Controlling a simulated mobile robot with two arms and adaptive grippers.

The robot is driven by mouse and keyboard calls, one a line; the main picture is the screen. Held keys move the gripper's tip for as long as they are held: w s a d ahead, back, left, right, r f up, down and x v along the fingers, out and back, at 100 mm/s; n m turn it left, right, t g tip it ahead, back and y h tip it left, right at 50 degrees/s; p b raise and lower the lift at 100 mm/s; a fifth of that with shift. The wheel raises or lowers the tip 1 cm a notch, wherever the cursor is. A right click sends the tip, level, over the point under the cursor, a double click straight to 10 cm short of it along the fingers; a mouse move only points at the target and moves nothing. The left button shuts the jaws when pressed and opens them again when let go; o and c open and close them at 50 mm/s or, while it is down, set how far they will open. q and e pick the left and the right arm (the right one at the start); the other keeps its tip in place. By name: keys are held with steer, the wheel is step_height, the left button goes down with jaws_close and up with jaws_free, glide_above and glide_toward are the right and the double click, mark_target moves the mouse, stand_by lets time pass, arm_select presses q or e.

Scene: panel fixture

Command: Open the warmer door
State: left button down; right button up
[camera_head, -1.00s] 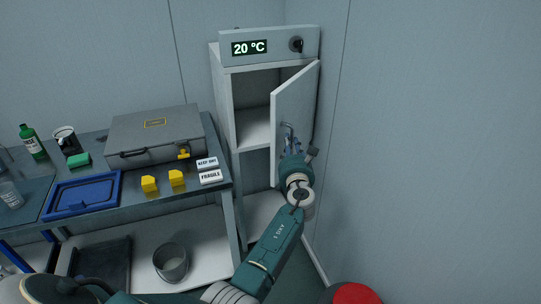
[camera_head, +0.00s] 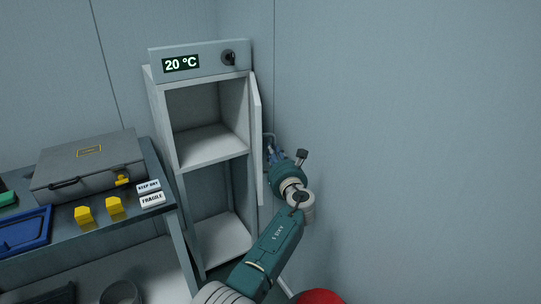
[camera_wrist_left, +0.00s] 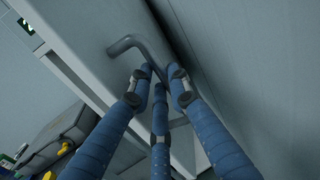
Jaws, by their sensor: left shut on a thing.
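The warmer (camera_head: 163,120) is a tall grey cabinet with a "20 °C" display (camera_head: 181,64) and a dark knob (camera_head: 229,58) on top. Its door (camera_head: 257,140) stands wide open on the right, seen nearly edge-on. The upper compartment (camera_head: 205,142) is open and empty. My left gripper (camera_head: 270,152) is at the door's outer face, at the handle (camera_head: 268,134). In the left wrist view its blue fingers (camera_wrist_left: 160,78) close around the bent grey bar handle (camera_wrist_left: 128,44); part of the bar is hidden behind them. My right gripper is not in view.
A workbench at left holds a grey case (camera_head: 90,165), a blue tray (camera_head: 22,230), yellow blocks (camera_head: 84,214) and labelled blocks (camera_head: 150,187). A bucket (camera_head: 120,292) is on its lower shelf. The wall (camera_head: 400,130) is close to the right of my left arm.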

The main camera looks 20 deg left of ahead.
arm_select(q)
steer(key=c, duration=1.8)
jaws_free()
steer(key=shift+a+r, duration=0.1)
steer(key=shift+o, duration=0.9)
steer(key=shift+w, duration=0.1)
steer(key=v, duration=0.7)
steer(key=shift+s, duration=0.2)
